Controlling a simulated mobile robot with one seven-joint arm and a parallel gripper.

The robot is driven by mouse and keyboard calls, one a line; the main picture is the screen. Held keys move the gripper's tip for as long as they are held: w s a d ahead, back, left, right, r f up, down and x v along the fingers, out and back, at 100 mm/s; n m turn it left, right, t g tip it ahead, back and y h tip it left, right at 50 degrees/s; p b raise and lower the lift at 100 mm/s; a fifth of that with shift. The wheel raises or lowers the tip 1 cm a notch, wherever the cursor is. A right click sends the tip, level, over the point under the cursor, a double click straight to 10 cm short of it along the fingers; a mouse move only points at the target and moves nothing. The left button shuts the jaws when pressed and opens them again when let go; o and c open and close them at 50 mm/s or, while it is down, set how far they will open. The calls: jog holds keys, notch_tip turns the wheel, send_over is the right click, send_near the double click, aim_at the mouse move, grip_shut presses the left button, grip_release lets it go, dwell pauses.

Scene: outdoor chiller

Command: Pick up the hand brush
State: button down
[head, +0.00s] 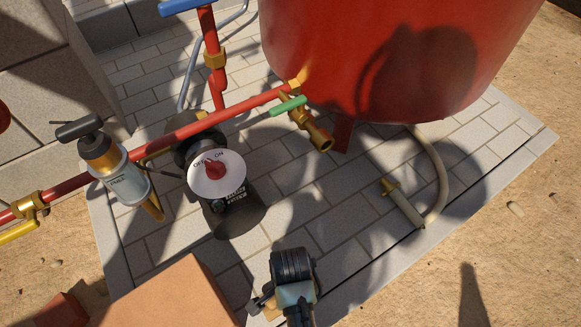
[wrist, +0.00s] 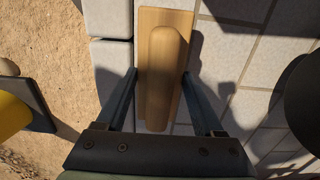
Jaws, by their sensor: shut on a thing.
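The hand brush (wrist: 165,65) is a pale wooden piece with a flat rectangular block and a raised rounded grip along its middle. It lies in the centre of the wrist view, over the grey paving. My gripper (wrist: 159,76) has one finger on each side of the brush and is shut on it. In the head view my gripper (head: 262,302) is at the bottom, low over the paving, partly hidden by my wrist. Only a small tan patch shows beside it there. The brush's underside is hidden, so I cannot tell whether it touches the paving.
A red tank (head: 400,50) stands at the back. A terracotta block (head: 170,297) is left of my gripper. A hose (head: 438,180) lies right. Paving between is clear.

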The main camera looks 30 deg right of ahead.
notch_tip(320, 180, up, 10)
jog(key=p, duration=0.7)
